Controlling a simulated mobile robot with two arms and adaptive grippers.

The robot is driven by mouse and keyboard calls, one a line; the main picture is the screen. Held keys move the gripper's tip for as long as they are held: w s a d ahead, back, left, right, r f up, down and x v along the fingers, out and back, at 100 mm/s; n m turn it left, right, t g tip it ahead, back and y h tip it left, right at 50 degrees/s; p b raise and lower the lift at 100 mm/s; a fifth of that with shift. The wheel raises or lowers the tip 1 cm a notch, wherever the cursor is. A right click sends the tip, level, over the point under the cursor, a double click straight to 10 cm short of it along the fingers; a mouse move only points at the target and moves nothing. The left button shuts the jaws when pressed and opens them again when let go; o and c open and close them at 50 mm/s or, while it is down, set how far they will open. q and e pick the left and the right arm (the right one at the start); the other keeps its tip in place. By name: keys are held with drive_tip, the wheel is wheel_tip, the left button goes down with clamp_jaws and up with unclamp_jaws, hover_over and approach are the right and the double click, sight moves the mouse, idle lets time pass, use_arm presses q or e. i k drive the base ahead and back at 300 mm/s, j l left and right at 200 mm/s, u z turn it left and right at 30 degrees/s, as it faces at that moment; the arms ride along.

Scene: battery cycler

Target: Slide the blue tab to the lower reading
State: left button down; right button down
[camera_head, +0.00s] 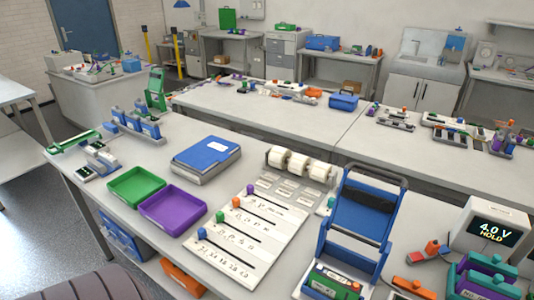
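A white slider panel (262,245) lies on the near bench, with several dark slots and small printed scale marks. The blue tab (202,233) is at the left end of the nearest slot. A green tab (220,217), an orange tab (236,202) and a purple tab (250,189) sit at the left ends of the slots behind it. The scale figures are too small to read. A display (492,231) at the right shows "4.0 V HOLD". Neither of my grippers is in view.
A green tray (136,184) and a purple tray (172,209) stand left of the panel, with a blue binder (206,157) behind them. White rolls (298,164) stand behind the panel. A tall blue frame (360,220) rises at its right. Bare bench shows around the trays.

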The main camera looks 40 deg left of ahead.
sight(202, 234)
drive_tip(key=u, duration=1.5)
drive_tip(key=j, duration=0.1)
drive_tip(key=z, duration=0.05)
